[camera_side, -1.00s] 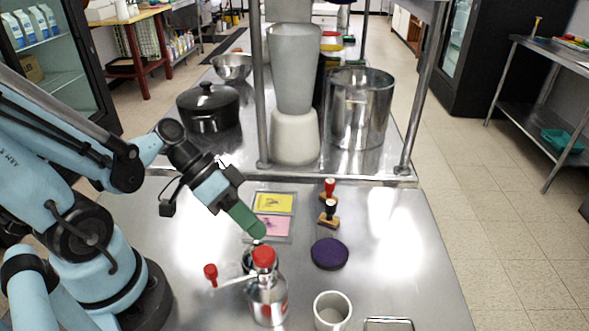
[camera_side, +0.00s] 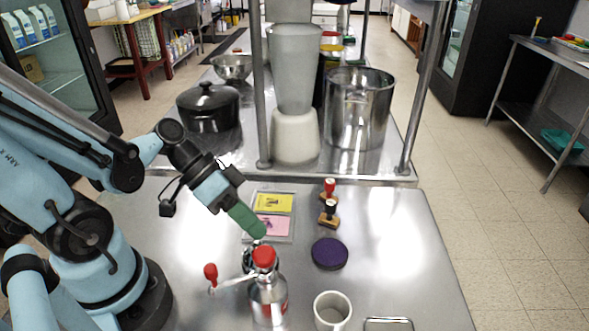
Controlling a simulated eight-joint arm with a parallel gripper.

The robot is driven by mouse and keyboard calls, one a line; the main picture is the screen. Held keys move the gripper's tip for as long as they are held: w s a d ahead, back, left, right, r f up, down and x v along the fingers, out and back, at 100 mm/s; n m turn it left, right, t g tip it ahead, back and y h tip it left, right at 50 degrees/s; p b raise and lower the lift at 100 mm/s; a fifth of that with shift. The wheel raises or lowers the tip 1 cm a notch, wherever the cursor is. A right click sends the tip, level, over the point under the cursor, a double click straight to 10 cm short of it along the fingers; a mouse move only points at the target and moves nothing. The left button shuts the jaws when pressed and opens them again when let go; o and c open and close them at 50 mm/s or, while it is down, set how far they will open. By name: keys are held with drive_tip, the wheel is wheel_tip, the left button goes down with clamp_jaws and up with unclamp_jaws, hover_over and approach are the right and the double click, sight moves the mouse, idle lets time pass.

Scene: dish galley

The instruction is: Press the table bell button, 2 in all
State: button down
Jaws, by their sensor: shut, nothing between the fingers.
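The table bell (camera_side: 248,260) is a small metal and dark shape on the steel table. It is mostly hidden behind a silver hand grinder with a red cap, and its button is hard to make out. My gripper (camera_side: 258,234), with green fingers, is shut and empty. It points down and to the right, with its tip just above or at the top of the bell. I cannot tell whether the tip touches the button.
The hand grinder (camera_side: 268,297) with its red-knobbed crank stands right in front of the bell. A white mug (camera_side: 332,311), a purple round pad (camera_side: 329,254), two stamps (camera_side: 329,212) and a tray of colored cards (camera_side: 288,238) are nearby.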

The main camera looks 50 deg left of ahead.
drive_tip(key=shift+f, duration=0.1)
idle(0.3)
drive_tip(key=shift+f, duration=0.35)
drive_tip(key=shift+f, duration=0.5)
idle(0.7)
drive_tip(key=shift+r, duration=0.95)
drive_tip(key=shift+r, duration=0.1)
drive_tip(key=shift+r, duration=2.4)
drive_tip(key=shift+f, duration=0.1)
